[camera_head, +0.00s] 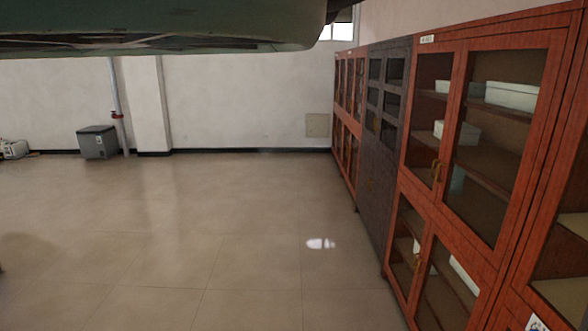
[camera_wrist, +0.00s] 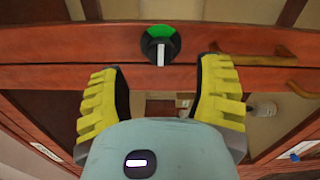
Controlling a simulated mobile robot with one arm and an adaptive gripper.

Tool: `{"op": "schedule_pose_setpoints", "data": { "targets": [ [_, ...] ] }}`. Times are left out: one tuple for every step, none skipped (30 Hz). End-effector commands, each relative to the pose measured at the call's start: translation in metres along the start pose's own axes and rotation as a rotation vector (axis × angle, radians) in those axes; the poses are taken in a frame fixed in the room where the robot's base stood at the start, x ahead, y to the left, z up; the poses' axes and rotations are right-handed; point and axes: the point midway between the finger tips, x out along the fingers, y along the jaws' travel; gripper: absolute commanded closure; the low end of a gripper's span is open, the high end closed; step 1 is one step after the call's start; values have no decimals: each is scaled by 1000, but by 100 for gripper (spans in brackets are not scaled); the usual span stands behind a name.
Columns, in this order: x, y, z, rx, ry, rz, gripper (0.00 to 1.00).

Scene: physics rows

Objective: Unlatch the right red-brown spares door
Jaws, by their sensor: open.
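In the wrist view, my gripper (camera_wrist: 160,67) is open, with its two yellow ribbed fingers apart and nothing between them. A round black latch with a green sector (camera_wrist: 160,31) and a pale lever (camera_wrist: 160,52) sits on a red-brown door frame (camera_wrist: 60,76), just beyond the fingertips and centred on the gap between them. The lever points down in the picture, towards my gripper. I cannot tell whether the fingers touch the frame. In the head view, red-brown glass-doored cabinets (camera_head: 455,78) stand along the right; my gripper and the latch do not show there.
Brass handles (camera_wrist: 250,60) lie right of the latch in the wrist view. The head view shows a dark grey cabinet (camera_head: 377,150) between red-brown ones, white boxes (camera_head: 511,95) behind glass, and a grey bin (camera_head: 97,142) by the far wall. The tiled floor (camera_head: 190,220) is clear.

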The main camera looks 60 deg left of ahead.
Motion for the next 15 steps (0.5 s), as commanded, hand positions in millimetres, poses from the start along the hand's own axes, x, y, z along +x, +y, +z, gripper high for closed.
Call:
{"op": "schedule_pose_setpoints", "data": {
  "targets": [
    [-5,-2,0,-6,4,-2,35],
    [-8,-1,0,-5,3,1,35],
    [-11,0,1,-4,1,1,35],
    [-13,0,2,-3,0,1,35],
    [-16,0,2,-2,-1,2,35],
    [-20,0,1,-2,-1,2,35],
    [-22,0,1,-2,-1,2,35],
    [-25,-1,2,-3,0,0,35],
    [-29,-2,1,-3,1,-1,35],
    [-33,-2,0,-3,2,-2,35],
    [-35,-2,1,-3,1,-3,35],
    [-38,-1,2,-3,-2,0,35],
    [-41,0,2,-2,-1,1,35],
    [-44,0,1,-2,0,2,35],
    [-47,0,1,-1,-1,2,35]
  ]
}}
